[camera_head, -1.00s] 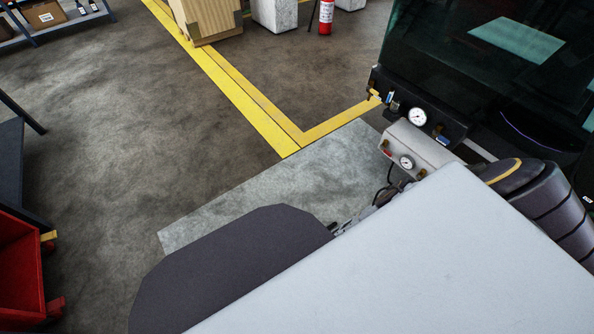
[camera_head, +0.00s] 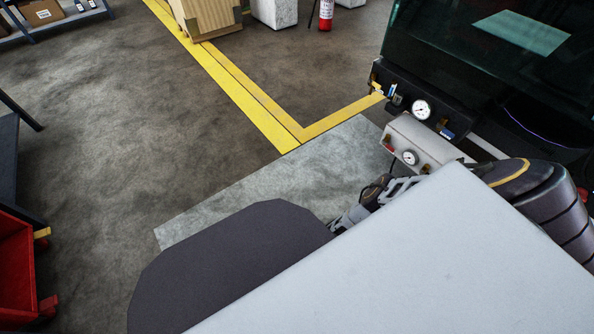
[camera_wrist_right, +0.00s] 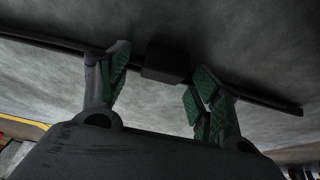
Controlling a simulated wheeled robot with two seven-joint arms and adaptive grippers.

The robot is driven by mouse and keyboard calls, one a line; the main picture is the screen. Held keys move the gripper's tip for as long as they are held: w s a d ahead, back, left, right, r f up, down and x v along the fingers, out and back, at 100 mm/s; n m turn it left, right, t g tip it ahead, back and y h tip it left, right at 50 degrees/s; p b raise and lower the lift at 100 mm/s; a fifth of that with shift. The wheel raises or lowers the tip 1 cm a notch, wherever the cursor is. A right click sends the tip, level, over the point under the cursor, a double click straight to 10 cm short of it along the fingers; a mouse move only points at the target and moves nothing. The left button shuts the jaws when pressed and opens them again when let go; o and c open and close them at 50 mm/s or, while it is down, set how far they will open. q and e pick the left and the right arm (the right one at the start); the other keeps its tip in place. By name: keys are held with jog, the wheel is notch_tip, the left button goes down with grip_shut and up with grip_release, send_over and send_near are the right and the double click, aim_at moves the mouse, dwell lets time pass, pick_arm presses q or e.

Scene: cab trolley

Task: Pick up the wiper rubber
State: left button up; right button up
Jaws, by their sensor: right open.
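The wiper rubber (camera_wrist_right: 265,96) is a long thin dark strip. In the right wrist view it runs across a grey surface from upper left to right, with a dark block (camera_wrist_right: 167,62) at its middle. My right gripper (camera_wrist_right: 162,64) is open, its green-padded fingers on either side of the block and close to the strip. I cannot tell whether they touch it. In the head view only part of my right gripper (camera_head: 347,218) shows past a pale foreground surface, and the rubber cannot be made out. My left gripper is not in view.
Gauges (camera_head: 420,110) and fittings sit on the dark cab trolley, below its dark glass (camera_head: 470,60), at the right. A grey floor slab (camera_head: 225,222) lies beside yellow floor lines. A red bin (camera_head: 15,265) stands at the left. The floor between is clear.

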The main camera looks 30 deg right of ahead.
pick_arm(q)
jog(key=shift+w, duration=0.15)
pick_arm(e)
jog(key=shift+c, duration=1.2)
jog(key=c, duration=0.9)
jog(key=shift+c, duration=0.7)
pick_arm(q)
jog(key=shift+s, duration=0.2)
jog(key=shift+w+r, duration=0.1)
pick_arm(e)
jog(key=shift+r, duration=0.1)
